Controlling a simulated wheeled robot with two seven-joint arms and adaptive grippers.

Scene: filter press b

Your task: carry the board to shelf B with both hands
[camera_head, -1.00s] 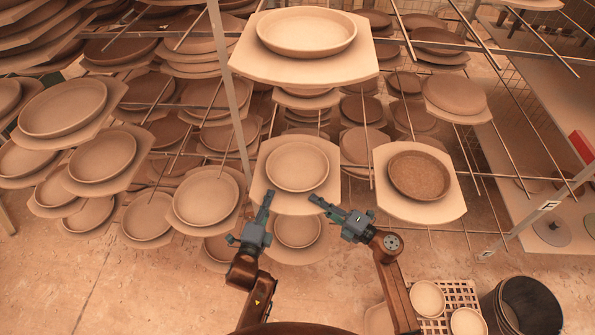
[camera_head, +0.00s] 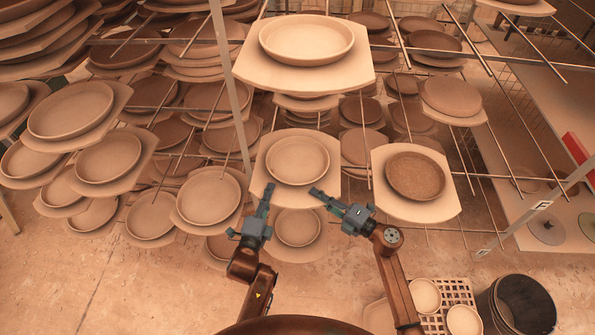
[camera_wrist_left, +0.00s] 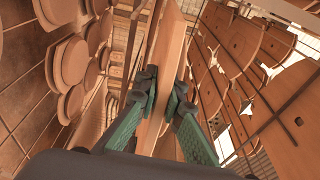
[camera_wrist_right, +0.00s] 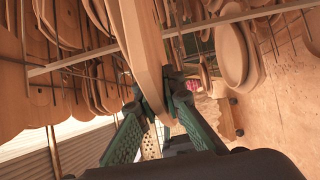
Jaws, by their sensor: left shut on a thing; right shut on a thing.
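The board (camera_head: 262,185) is pale, with clipped corners, and carries one round plate (camera_head: 297,160). It is among the rack levels in the middle of the head view. My left gripper (camera_head: 268,190) is shut on its front edge at the left. My right gripper (camera_head: 315,192) is shut on the same edge at the right. In the left wrist view the board (camera_wrist_left: 172,50) runs between the two fingers. In the right wrist view the board (camera_wrist_right: 140,40) is also between the fingers. I cannot tell which level is shelf B, or whether the board touches its supports.
A board with a plate (camera_head: 305,38) is above and behind. A board with a darker plate (camera_head: 416,175) is close on the right, and a plate (camera_head: 208,195) on the left. Thin rods and an upright (camera_head: 235,90) surround them. A bucket (camera_head: 520,305) stands lower right; the floor at lower left is clear.

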